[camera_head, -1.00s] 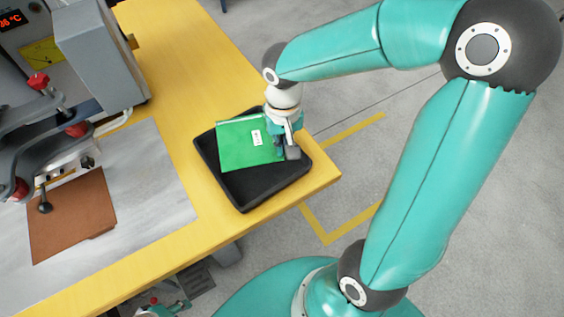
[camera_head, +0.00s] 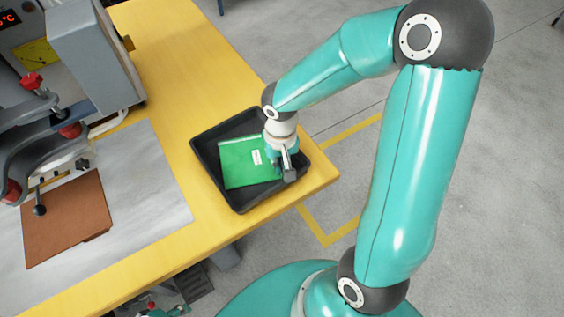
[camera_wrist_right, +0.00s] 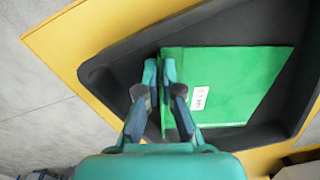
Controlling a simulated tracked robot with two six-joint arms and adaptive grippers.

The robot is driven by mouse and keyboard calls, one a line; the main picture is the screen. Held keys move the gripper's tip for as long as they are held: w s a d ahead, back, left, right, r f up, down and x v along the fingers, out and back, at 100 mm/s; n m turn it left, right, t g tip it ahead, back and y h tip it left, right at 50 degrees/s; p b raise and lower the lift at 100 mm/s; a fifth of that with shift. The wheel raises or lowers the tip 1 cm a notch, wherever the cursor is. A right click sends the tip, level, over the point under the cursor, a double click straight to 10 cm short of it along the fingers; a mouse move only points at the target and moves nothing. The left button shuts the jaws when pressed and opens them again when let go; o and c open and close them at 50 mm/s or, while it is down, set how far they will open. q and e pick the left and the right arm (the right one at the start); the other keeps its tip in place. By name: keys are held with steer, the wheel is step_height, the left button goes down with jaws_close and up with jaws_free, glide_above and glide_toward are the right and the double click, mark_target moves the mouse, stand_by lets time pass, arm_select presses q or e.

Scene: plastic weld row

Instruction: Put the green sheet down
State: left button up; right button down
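The green sheet (camera_head: 238,165) is over the black tray (camera_head: 206,160), inside its outline, with a white label facing up. It also shows in the right wrist view (camera_wrist_right: 240,75), with the tray's wall (camera_wrist_right: 110,70) around it. My right gripper (camera_head: 281,165) is at the sheet's right edge in the head view. In the wrist view its fingers (camera_wrist_right: 160,72) are close together, one on each side of the sheet's edge. Whether the sheet touches the tray's floor I cannot tell. My left gripper is not clearly seen.
The tray stands on a yellow table (camera_head: 185,90) near its corner. To the left are a grey machine (camera_head: 95,55) with red knobs and a brown sheet (camera_head: 65,220) on a grey plate (camera_head: 150,190). Open floor lies to the right.

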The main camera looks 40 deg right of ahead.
steer(key=c, duration=1.3)
jaws_free()
steer(key=shift+r, duration=0.1)
step_height(320, 180, up, 12)
steer(key=shift+f+p, duration=0.1)
steer(key=shift+p, duration=0.9)
